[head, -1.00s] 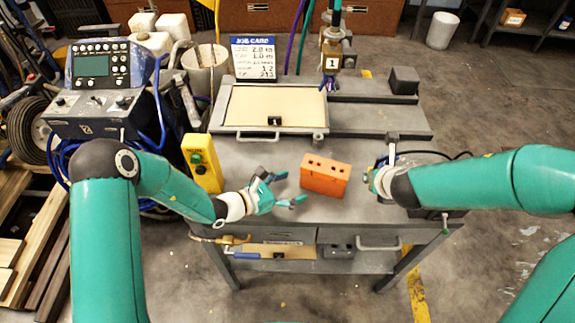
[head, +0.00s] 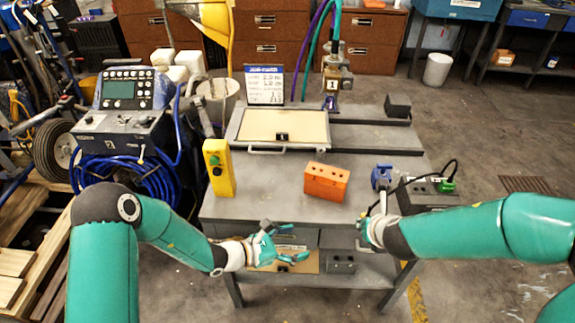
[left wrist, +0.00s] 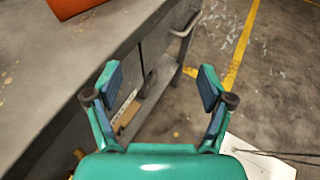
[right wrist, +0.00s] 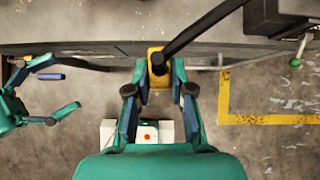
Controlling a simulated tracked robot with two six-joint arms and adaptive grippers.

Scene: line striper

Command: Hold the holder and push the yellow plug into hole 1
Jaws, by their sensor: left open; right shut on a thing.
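The orange block (head: 326,181), which I take as the holder, stands on the grey bench with a row of dark holes in its top. Its edge also shows in the left wrist view (left wrist: 78,6). My left gripper (head: 282,245) is open and empty, in front of the bench's front edge and apart from the block. My right gripper (right wrist: 158,100) is shut on the yellow plug (right wrist: 157,70), which has a thick black cable. The right gripper is in front of the bench, right of the block. In the head view the plug cannot be made out.
A yellow control box (head: 219,168) stands at the left, a tray (head: 284,130) behind. Bare bench top surrounds the block. The front edge lies before both grippers.

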